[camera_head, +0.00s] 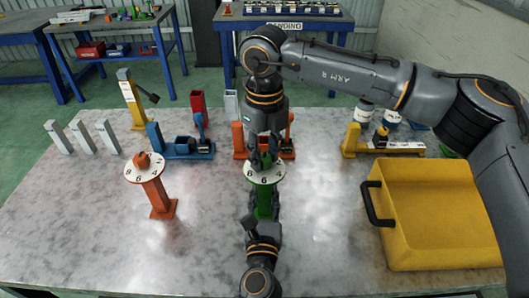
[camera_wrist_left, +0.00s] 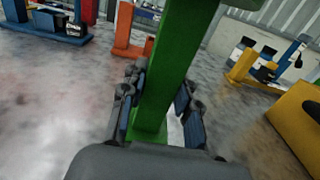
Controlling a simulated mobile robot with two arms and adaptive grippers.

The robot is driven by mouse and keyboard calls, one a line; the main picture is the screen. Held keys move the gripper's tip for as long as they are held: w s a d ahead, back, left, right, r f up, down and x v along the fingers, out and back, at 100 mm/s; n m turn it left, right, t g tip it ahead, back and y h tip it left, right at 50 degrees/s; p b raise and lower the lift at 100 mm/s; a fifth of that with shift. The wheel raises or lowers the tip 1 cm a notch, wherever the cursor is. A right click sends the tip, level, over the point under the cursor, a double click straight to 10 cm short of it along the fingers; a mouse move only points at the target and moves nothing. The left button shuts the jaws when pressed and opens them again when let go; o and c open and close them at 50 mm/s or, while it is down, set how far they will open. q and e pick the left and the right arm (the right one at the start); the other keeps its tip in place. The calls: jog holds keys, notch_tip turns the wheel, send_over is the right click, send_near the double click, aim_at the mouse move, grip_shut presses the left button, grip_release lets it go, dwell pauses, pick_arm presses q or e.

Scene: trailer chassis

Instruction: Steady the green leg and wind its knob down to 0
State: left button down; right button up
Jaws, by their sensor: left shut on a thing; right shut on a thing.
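The green leg (camera_head: 264,206) stands upright near the middle of the metal table, with a white numbered dial (camera_head: 277,175) on top. My left gripper (camera_head: 264,212) reaches in from the front edge and is shut around the leg's post, below the dial. In the left wrist view the green post (camera_wrist_left: 172,70) runs up between the finger pads of my left gripper (camera_wrist_left: 157,112). My right gripper (camera_head: 263,160) comes down from above and is shut on the green knob over the dial. The fingers mostly hide the knob, and I cannot read its setting.
An orange leg with a dial (camera_head: 156,190) stands to the left. A yellow crate (camera_head: 435,255) is on the right. Orange (camera_head: 240,143), blue (camera_head: 185,150) and yellow (camera_head: 385,148) fixtures stand behind, with several pale posts (camera_head: 83,137) at far left. The front left table is clear.

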aim_at(265, 157)
pick_arm(q)
jog(key=shift+a+f, duration=0.1)
jog(key=shift+f, duration=0.05)
pick_arm(e)
jog(key=shift+r+n, duration=0.1)
jog(key=shift+n, duration=0.3)
jog(key=o, duration=1.2)
jog(key=shift+c, duration=0.2)
notch_tip(265, 157, up, 12)
pick_arm(q)
jog(key=c, duration=0.7)
grip_release()
